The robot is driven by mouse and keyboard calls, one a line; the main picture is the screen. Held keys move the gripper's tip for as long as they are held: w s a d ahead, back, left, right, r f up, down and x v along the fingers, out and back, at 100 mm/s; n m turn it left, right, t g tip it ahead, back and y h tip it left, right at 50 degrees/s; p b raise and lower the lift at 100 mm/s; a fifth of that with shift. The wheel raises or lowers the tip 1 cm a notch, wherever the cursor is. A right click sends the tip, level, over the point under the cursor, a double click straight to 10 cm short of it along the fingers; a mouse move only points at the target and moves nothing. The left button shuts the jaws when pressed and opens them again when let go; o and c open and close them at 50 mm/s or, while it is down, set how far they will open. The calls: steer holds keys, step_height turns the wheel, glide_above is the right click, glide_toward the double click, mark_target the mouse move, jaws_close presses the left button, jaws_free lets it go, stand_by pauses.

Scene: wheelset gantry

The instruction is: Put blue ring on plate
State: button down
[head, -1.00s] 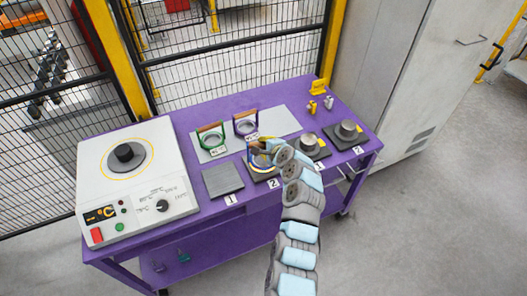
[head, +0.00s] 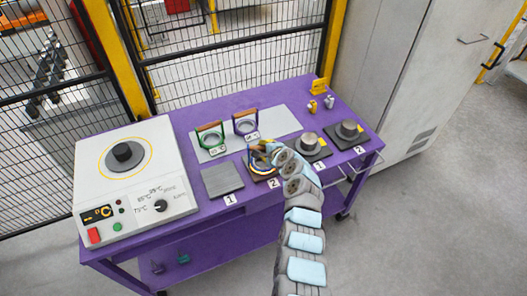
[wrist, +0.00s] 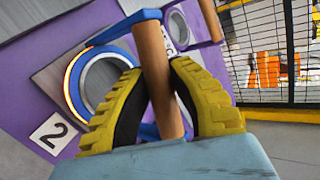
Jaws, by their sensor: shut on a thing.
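My gripper (head: 266,146) is shut on the wooden handle (wrist: 153,70) of the blue ring (wrist: 72,92). Its yellow ribbed fingers stand on both sides of the handle in the wrist view. The ring has a blue frame and an orange-lit edge. In the head view the blue ring (head: 259,161) is upright-handled over the dark plate (head: 262,178) marked 2, partly hidden by my gripper. I cannot tell whether it touches the plate. The empty grey plate (head: 222,181) marked 1 lies to its left.
A green-framed ring (head: 211,138) and a purple-blue-framed ring (head: 245,123) stand on the pale mat (head: 282,120) behind. A heater box (head: 130,180) fills the table's left end.

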steer(key=shift+f, duration=0.45)
steer(key=shift+f, duration=0.1)
steer(key=c, duration=1)
jaws_free()
steer(key=shift+c, duration=0.2)
